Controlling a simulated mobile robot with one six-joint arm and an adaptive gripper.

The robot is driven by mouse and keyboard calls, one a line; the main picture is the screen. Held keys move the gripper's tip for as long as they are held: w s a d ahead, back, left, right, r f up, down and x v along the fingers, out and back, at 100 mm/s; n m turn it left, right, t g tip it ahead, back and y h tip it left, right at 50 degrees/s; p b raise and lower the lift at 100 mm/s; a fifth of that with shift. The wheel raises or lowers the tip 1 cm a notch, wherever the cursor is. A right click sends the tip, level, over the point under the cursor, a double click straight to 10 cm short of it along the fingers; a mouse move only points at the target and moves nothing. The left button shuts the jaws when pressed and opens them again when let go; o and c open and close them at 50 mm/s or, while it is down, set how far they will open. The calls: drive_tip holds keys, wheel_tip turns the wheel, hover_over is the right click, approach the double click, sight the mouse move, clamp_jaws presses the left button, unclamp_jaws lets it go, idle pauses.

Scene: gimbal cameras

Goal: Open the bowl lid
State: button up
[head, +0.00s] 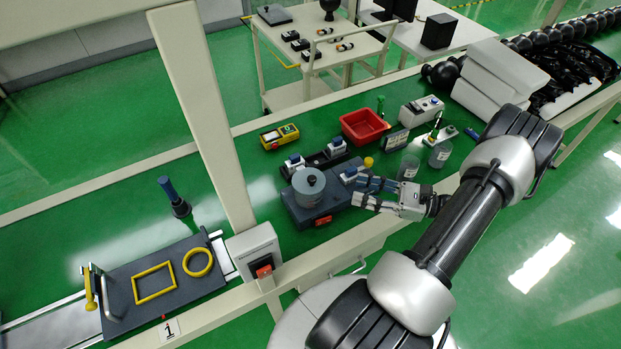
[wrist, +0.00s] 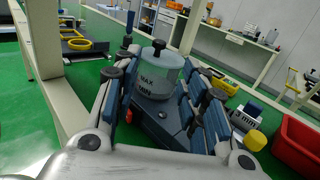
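The bowl (head: 312,190) is a grey, see-through round vessel on a dark blue-grey machine base (head: 340,204). Its lid (head: 310,179) is on top, with a black knob in the middle. In the wrist view the bowl (wrist: 156,80) stands upright with markings on its side, and the black knob (wrist: 158,45) shows above the lid. My gripper (head: 362,192) is open and empty, to the right of the bowl in the head view. In the wrist view its two blue-padded fingers are spread, with the bowl beyond and between them. No contact with the lid shows.
A beige post (head: 205,110) rises left of the bowl. A dark plate with yellow rings (head: 160,280) lies further left.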

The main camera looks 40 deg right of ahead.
sight(312, 178)
drive_tip(key=b+x, duration=0.2)
drive_tip(key=x, duration=1.2)
drive_tip(key=shift+w+a, duration=0.15)
drive_tip(key=shift+c, duration=0.5)
clamp_jaws()
